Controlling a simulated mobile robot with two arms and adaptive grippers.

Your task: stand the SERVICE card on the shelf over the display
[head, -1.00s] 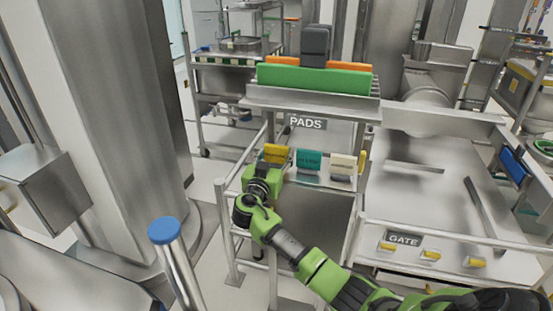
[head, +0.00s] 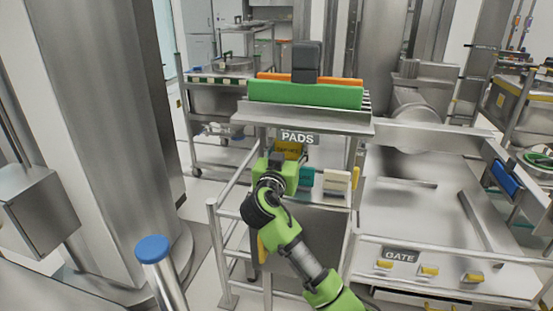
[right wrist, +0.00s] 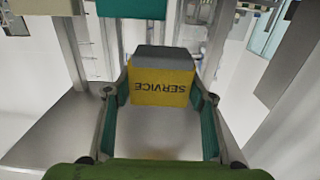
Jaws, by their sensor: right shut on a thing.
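The yellow SERVICE card (head: 290,149) is in my right gripper (head: 284,168), just below the PADS sign. In the right wrist view the card (right wrist: 160,92) sits between the two teal-lined fingers (right wrist: 160,105), its lettering upside down, with a grey part behind it. The upper metal shelf (head: 300,120) is above and behind the gripper. It bears a long green block (head: 305,94), an orange block (head: 340,81) and a dark grey block (head: 306,60). I cannot tell which thing is the display. My left gripper is out of view.
A teal card (head: 305,179) and a cream card (head: 337,181) stand on the lower rack beside my gripper. A PADS sign (head: 298,138) hangs under the shelf's front edge. A metal tray with a GATE sign (head: 400,255) is at right. A blue-capped post (head: 152,248) stands front left.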

